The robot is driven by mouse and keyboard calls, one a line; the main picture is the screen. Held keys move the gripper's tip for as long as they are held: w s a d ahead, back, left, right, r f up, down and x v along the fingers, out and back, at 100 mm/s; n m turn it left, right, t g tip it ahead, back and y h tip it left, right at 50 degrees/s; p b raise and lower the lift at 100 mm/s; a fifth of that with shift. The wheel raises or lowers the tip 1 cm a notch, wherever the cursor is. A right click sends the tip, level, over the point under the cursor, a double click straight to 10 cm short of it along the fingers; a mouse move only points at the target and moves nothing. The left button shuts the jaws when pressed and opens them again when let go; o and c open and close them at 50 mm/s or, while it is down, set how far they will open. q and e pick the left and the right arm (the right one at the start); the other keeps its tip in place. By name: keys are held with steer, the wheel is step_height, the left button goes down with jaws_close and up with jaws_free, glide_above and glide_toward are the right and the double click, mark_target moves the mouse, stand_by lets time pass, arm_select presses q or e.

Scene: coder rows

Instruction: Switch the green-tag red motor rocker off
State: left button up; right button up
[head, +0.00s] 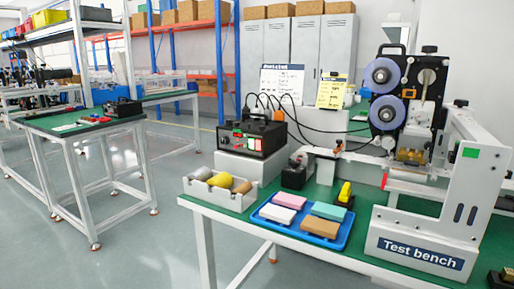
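A black control box (252,137) stands on a pale block at the back left of the green-topped bench. Its front carries a small green patch and several small red and pale parts, among them a bright red-and-white cluster (256,144) at the right. They are too small to tell which is the green-tag red motor rocker or how it is set. Neither of my grippers is in view.
A white tray (196,190) with rolls and a blue tray (283,240) with coloured blocks lie in front. Dark cables loop behind the box. Open floor (150,255) lies left of the bench.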

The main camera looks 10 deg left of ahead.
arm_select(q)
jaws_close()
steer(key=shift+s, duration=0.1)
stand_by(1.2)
